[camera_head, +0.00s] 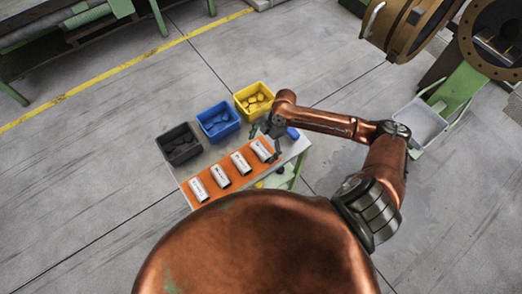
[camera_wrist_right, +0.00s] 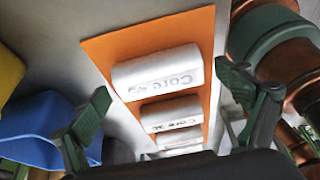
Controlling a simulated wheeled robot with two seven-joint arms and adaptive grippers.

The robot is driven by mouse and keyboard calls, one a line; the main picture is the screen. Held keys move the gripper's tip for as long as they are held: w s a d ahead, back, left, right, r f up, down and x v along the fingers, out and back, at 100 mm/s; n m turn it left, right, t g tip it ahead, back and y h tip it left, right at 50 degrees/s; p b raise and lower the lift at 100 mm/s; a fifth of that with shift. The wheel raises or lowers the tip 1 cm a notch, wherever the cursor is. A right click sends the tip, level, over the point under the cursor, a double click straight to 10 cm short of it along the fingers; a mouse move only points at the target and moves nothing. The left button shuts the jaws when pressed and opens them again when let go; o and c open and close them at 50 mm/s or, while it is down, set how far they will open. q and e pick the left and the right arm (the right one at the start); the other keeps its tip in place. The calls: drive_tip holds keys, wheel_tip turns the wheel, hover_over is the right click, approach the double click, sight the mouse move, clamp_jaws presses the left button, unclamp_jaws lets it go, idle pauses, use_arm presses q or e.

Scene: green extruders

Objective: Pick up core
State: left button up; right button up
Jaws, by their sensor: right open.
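Several white cores lie in a row on an orange mat (camera_head: 227,190) on a table. The rightmost core (camera_head: 262,149) is closest to my right gripper (camera_head: 268,143), which hangs over the far right end of the mat and partly covers it. In the right wrist view, my right gripper (camera_wrist_right: 165,88) is open and empty, its fingers spread to both sides of the row. The nearest core (camera_wrist_right: 157,71) there bears the word "Core" and a blurred mark. A second core (camera_wrist_right: 172,113) lies behind it. My left gripper is not in view.
A black bin (camera_head: 179,145), a blue bin (camera_head: 218,121) and a yellow bin (camera_head: 254,100), each with parts inside, stand along the table's back edge. A small blue object (camera_head: 292,133) is right of the gripper. A grey tray (camera_head: 420,123) stands farther right.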

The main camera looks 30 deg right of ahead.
drive_tip(key=shift+a+f, duration=0.1)
drive_tip(key=shift+f, duration=0.05)
drive_tip(key=c, duration=1.4)
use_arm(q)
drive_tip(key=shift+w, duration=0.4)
use_arm(e)
drive_tip(key=shift+c, duration=1)
